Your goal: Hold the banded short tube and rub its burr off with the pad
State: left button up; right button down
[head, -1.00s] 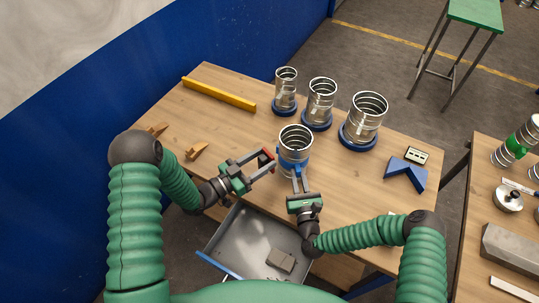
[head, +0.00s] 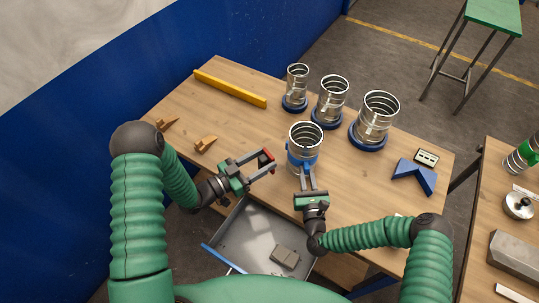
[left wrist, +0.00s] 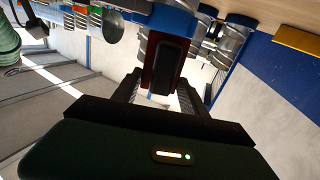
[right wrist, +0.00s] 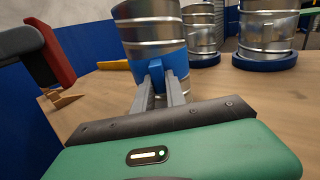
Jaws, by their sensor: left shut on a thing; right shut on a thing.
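The banded short tube (head: 305,138) is shiny ribbed metal with a blue band (right wrist: 172,66) round its lower part. My right gripper (head: 306,176) is shut on the band at the tube's near side. I cannot tell whether the tube touches the bench. My left gripper (head: 268,163) is shut on the pad (head: 266,157), a dark block with a red part, left of the tube with a small gap between. The pad also shows in the left wrist view (left wrist: 167,64) and at the left of the right wrist view (right wrist: 48,52). I cannot make out the burr.
Three metal tubes on blue bases (head: 297,85) (head: 330,100) (head: 376,118) stand behind. A yellow bar (head: 230,88) lies back left, wooden wedges (head: 206,143) left. A blue V-shaped block (head: 415,176) lies right. An open drawer (head: 250,240) sits below the front edge.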

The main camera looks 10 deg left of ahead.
jog(key=c, duration=1.3)
grip_release()
jog(key=shift+s, duration=0.1)
jog(key=v, duration=1.1)
jog(key=shift+s+d, duration=0.2)
jog(key=shift+s, duration=0.15)
jog(key=shift+f, duration=0.1)
